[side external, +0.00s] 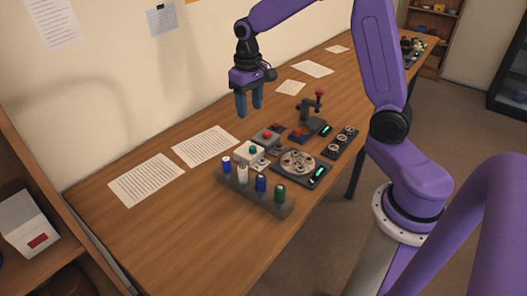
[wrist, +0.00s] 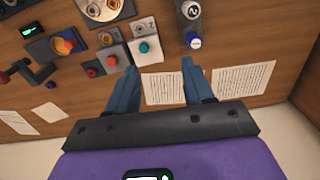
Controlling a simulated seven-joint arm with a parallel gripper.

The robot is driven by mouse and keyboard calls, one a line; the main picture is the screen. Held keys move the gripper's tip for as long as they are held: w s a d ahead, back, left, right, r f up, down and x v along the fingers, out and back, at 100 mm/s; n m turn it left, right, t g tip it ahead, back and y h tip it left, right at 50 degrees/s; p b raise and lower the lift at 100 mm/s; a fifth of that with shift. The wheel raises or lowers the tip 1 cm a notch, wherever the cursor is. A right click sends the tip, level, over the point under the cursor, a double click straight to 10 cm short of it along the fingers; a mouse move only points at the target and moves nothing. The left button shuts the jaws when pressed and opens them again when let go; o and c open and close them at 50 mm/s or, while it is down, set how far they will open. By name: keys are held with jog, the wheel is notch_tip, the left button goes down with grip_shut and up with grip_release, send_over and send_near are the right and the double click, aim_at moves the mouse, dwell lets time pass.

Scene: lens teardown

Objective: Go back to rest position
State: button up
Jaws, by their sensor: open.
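My gripper (side external: 249,102) hangs above the back part of the wooden table (side external: 120,228), with its blue fingers pointing down. It is open and empty, well clear of the table top. In the wrist view, my gripper (wrist: 155,75) shows its two blue fingers spread apart, with only the table and a printed sheet behind the gap. Nothing is held between them.
Below and in front stand a rack (side external: 232,190) of several capped cylinders, a round carousel device (side external: 298,162), button boxes (side external: 266,138) and a joystick unit (side external: 311,121). Paper sheets (side external: 205,147) lie along the wall. The air around my gripper is free.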

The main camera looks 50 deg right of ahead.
jog(key=s+a+r+n, duration=0.2)
jog(key=s+a+n, duration=0.5)
jog(key=s, duration=0.6)
jog(key=s+n, duration=0.6)
jog(key=s, duration=1)
jog(key=shift+s+a+f, duration=0.2)
jog(key=shift+a+f, duration=0.05)
jog(key=shift+a, duration=0.1)
